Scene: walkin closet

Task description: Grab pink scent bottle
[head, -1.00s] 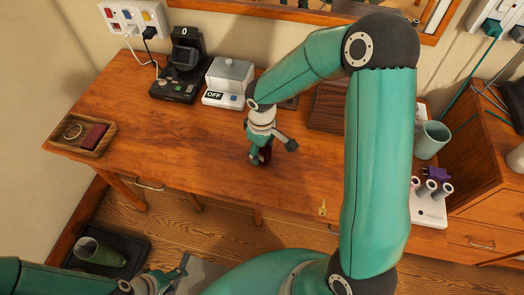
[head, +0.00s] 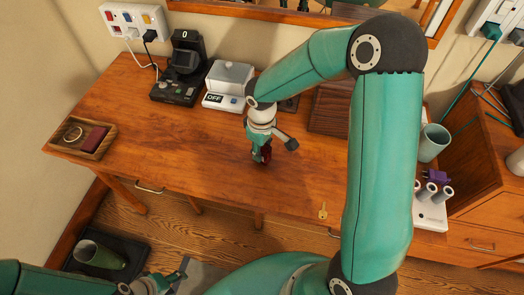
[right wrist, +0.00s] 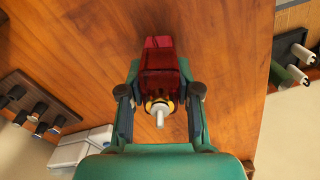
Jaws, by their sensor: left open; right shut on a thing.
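The scent bottle (right wrist: 158,62) shows deep red and see-through in the right wrist view, with a gold collar and a white nozzle pointing toward the camera. My right gripper (right wrist: 160,85) is shut on it, with one finger on each side. In the head view the right gripper (head: 261,155) is low over the middle of the wooden desk, and only a small red part of the bottle (head: 267,152) shows beside the fingers. I cannot tell whether the bottle touches the desk. My left gripper (head: 165,282) is open and empty, in front of the desk at the lower left.
A wooden tray (head: 62,148) lies at the desk's left end. A black device (head: 180,75) and a white box marked OFF (head: 226,90) stand behind the right gripper. A key (head: 323,211) lies near the front edge. A pale cup (head: 432,142) stands right. The desk's left middle is clear.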

